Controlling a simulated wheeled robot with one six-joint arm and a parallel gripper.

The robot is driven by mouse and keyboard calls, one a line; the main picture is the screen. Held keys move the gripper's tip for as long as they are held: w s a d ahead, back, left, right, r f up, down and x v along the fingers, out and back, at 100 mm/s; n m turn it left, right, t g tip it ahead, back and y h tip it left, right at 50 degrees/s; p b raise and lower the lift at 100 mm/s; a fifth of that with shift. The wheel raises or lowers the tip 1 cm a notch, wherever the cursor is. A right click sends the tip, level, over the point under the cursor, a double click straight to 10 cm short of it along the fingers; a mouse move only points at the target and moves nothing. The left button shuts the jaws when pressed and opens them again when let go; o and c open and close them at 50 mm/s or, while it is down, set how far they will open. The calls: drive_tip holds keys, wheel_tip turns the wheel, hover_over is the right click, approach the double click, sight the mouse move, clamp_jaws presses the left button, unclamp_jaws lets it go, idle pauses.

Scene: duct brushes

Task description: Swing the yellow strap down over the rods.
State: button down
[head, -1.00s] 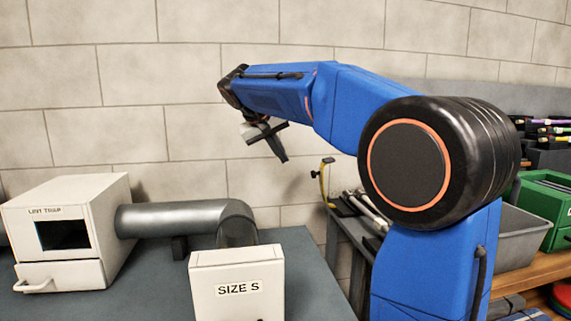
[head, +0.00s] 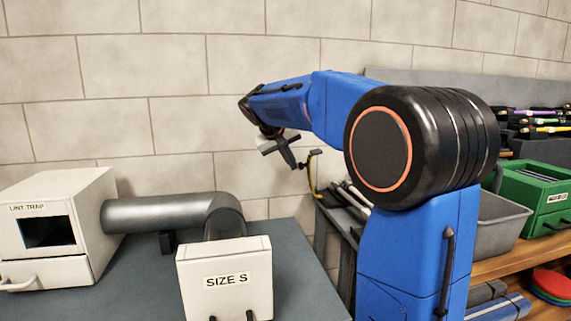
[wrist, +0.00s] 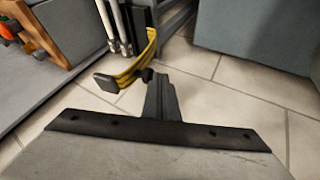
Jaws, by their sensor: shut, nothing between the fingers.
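The yellow strap (wrist: 138,65) stands upright as a curved band with a dark end pad (wrist: 106,82) in the wrist view. It also shows in the head view (head: 314,176), at the left end of the rod rack. The pale rods (wrist: 110,22) lie beside it, with the strap off to one side and not across them. My gripper (wrist: 160,82) is shut and empty, its fingertips close to the strap's right side; I cannot tell if they touch. In the head view my gripper (head: 291,163) is just left of the strap's top.
A grey bin (head: 500,232) and green box (head: 535,195) are at right. Tiled floor lies below my gripper.

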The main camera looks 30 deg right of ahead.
drive_tip(key=shift+s+d, duration=0.1)
drive_tip(key=shift+d, duration=0.1)
idle(0.3)
drive_tip(key=s+d+r+m+t+y, duration=0.1)
drive_tip(key=s+d+r+y, duration=0.1)
drive_tip(key=d+y, duration=0.3)
drive_tip(key=s+d+r+m+t+y, duration=0.1)
drive_tip(key=d+r+y, duration=0.1)
drive_tip(key=d, duration=0.5)
drive_tip(key=s+d+f+m+t+y, duration=0.1)
drive_tip(key=s+d+f+y, duration=0.2)
drive_tip(key=d, duration=0.7)
drive_tip(key=shift+s+d+f+t+y, duration=0.2)
drive_tip(key=shift+f+t+y, duration=0.3)
drive_tip(key=shift+y, duration=0.8)
drive_tip(key=shift+a, duration=0.1)
